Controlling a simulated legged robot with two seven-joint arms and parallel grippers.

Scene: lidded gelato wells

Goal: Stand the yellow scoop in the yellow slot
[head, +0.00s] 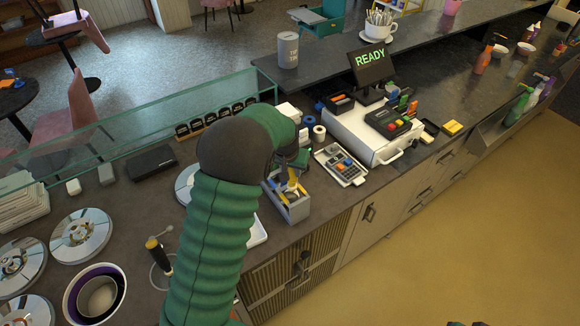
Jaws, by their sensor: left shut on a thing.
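My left gripper (291,178) points down over a grey slotted holder (296,212) near the counter's front edge. It is shut on the yellow scoop (292,186), of which only a small yellow-orange part shows between the fingers and the holder. My arm and gripper hide the rest of the scoop. I cannot tell whether its lower end is inside a slot. Yellow shows at the holder's top, but the yellow slot is not clear. Dark tips at the bottom edge may be my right gripper (467,323); its state is unclear.
Round metal lids (82,235) and a purple-rimmed tub (68,298) are at the left. A black-and-yellow handled tool (156,252) stands near my arm. A keypad tray (341,165) and a white register (372,137) stand right of the holder. A glass guard (130,125) runs behind.

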